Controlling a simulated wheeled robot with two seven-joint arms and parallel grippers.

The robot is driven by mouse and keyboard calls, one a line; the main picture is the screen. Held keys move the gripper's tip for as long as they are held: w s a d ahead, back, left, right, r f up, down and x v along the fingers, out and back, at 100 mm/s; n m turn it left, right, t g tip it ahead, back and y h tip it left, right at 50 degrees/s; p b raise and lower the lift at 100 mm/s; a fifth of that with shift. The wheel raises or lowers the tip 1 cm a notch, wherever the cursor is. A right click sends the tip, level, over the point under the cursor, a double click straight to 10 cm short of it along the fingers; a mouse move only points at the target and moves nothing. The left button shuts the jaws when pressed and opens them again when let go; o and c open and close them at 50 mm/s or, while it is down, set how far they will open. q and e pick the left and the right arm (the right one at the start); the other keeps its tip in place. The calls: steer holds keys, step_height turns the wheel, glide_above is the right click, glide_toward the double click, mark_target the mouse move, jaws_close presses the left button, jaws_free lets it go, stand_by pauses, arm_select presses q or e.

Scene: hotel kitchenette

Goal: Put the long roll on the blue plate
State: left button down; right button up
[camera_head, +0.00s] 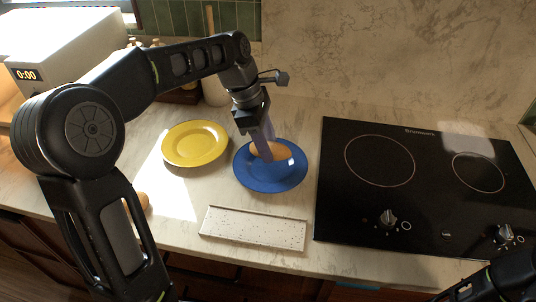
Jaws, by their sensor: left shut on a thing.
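The blue plate (272,183) lies on the counter left of the cooktop. A brown bread roll (278,151) is over the middle of the plate, between the fingers of my left gripper (266,152). My left gripper points down and is shut on the roll. I cannot tell whether the roll touches the plate, and the fingers hide part of it. My right arm shows only in part at the bottom right corner, and its fingertips are not clear.
A yellow plate (195,144) lies left of the blue plate. A white speckled tray (253,229) lies in front of it. A black cooktop (425,190) fills the right side. A microwave (70,52) stands at the back left. Another brown item (143,200) is partly hidden behind my left arm.

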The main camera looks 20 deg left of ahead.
arm_select(q)
steer(key=shift+f, duration=1.9)
steer(key=c, duration=0.8)
jaws_free()
steer(key=shift+f, duration=0.1)
steer(key=shift+r, duration=0.2)
steer(key=v, duration=0.8)
steer(key=shift+a+r, duration=0.1)
steer(key=shift+r, duration=0.1)
steer(key=shift+p+v, duration=0.8)
steer(key=shift+v, duration=0.95)
